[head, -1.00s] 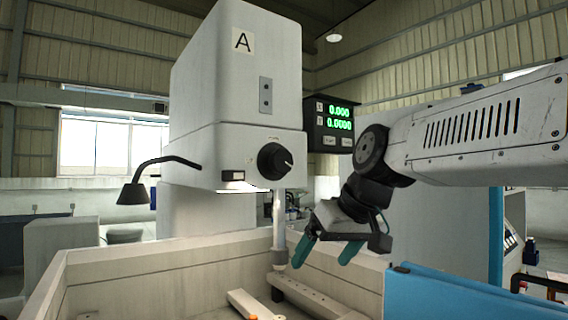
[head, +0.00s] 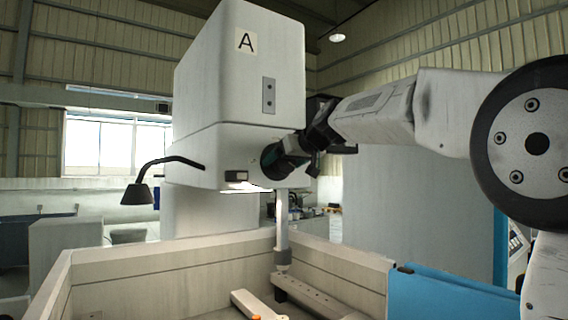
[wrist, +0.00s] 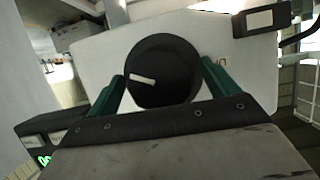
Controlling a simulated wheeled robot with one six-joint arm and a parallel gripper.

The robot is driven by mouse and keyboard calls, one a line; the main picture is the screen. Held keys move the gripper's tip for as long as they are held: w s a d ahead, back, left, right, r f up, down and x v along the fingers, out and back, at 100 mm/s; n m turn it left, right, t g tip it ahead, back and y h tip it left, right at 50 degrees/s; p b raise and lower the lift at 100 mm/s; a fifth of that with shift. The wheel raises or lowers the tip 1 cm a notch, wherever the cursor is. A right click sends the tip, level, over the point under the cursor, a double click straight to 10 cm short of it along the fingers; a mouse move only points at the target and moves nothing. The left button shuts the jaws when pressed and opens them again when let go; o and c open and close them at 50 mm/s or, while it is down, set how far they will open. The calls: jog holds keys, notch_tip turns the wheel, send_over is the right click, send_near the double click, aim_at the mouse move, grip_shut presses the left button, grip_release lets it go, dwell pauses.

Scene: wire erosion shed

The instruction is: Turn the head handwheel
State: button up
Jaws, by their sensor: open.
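The head handwheel (wrist: 163,72) is a round black knob with a white pointer mark on the front of the white machine head (head: 240,75) marked A. In the wrist view it sits between the two green fingers of my gripper (wrist: 164,88), which are open, one on each side. The right finger looks close to the rim; I cannot tell whether either finger touches it. In the head view my gripper (head: 290,155) is up at the knob and hides most of it.
Below the head, a vertical rod (head: 282,228) goes down into a white-walled tank (head: 160,262) with bars inside. A blue panel (head: 450,290) is at the right. A lamp (head: 137,193) on a bent arm is at the left. The readout is mostly hidden by my arm.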

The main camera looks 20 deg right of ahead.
jog(key=shift+w+a+f, duration=0.1)
jog(key=shift+w+f, duration=0.05)
jog(key=shift+w, duration=0.15)
jog(key=c, duration=1)
